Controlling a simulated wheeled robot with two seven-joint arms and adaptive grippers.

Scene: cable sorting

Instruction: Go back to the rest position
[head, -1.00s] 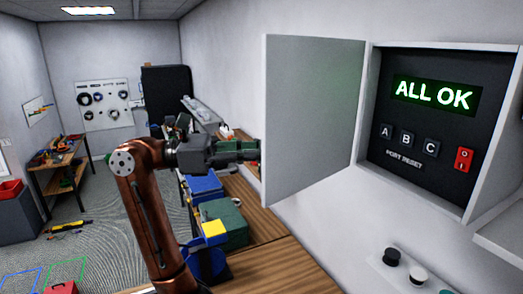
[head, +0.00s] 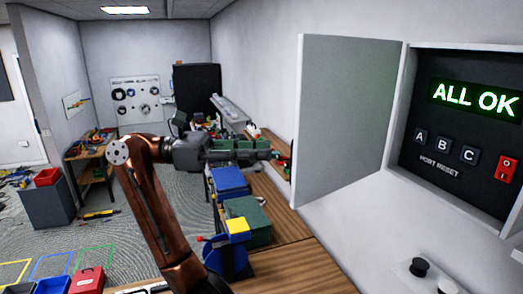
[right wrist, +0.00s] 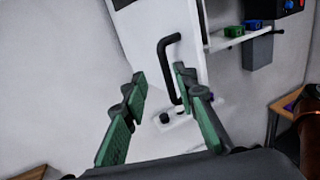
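My right gripper (head: 268,151) shows in the head view at the end of the copper-brown arm, left of the open white cabinet door (head: 345,120) and apart from it in the picture. In the right wrist view its two green-padded fingers (right wrist: 158,80) are spread, with nothing held between them. A black bent handle (right wrist: 164,62) on a white panel shows beyond the fingers. The wall cabinet's dark panel (head: 440,165) shows "ALL OK" in green, with buttons A, B, C and a red switch (head: 507,170). My left gripper is not in view.
A wooden bench (head: 285,262) with blue and green boxes (head: 245,220) runs along the right wall, below my arm. Black and white knobs (head: 420,267) sit below the cabinet. Open carpet (head: 120,220) lies on the left, with a red toolbox (head: 87,280) at the bottom.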

